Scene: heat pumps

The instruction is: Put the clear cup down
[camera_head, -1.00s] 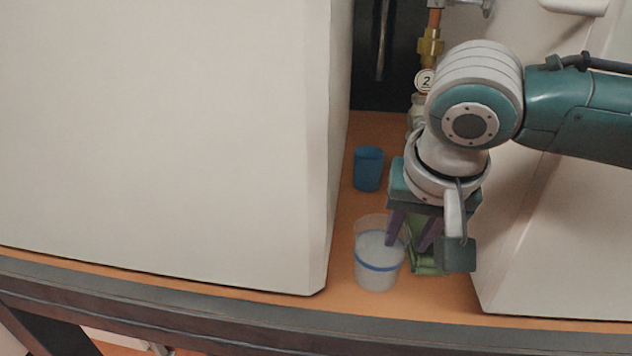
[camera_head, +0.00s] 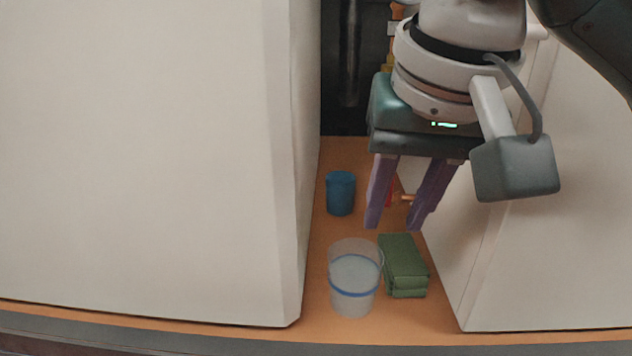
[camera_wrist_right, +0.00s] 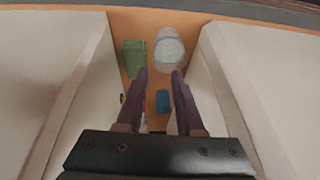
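The clear cup (camera_head: 354,280), with a blue band and pale contents, stands upright on the wooden surface near its front edge. It also shows in the right wrist view (camera_wrist_right: 169,50). My right gripper (camera_head: 393,226) is open and empty, raised above and behind the cup, with its purple fingers spread apart. In the right wrist view its fingers (camera_wrist_right: 159,74) point toward the cup with nothing between them. My left gripper is not in view.
A green block or folded cloth (camera_head: 403,265) lies just right of the cup. A blue cup (camera_head: 340,193) stands behind. Large white housings (camera_head: 150,160) wall in the narrow wooden strip (camera_head: 320,310) on both sides. Pipes rise at the back.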

